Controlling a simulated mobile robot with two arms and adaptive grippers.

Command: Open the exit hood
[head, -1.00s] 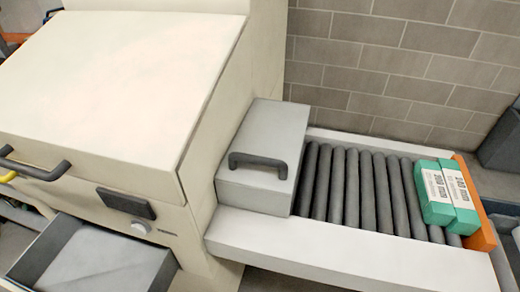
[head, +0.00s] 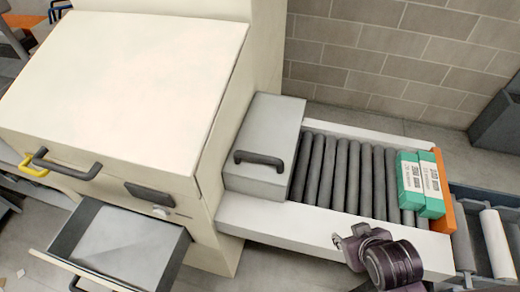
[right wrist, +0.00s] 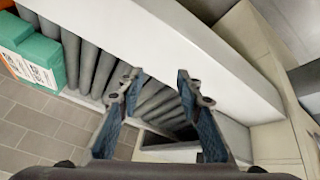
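The exit hood (head: 265,137) is a grey box at the machine's right side, over the near end of the roller conveyor. It looks closed down on the conveyor. Its dark bar handle (head: 259,159) is on the side facing me. My right gripper (head: 352,238) is at the conveyor's front rail, right of and in front of the hood, apart from the handle. In the right wrist view the right gripper (right wrist: 156,80) has its two fingers spread with nothing between them. My left gripper is not in view.
Two green boxes (head: 424,184) lie on the rollers (head: 345,177) against an orange end stop (head: 444,190). The cream machine (head: 130,85) has a large lid with a dark handle (head: 68,165) and an open drawer (head: 125,250) below. A brick wall stands behind.

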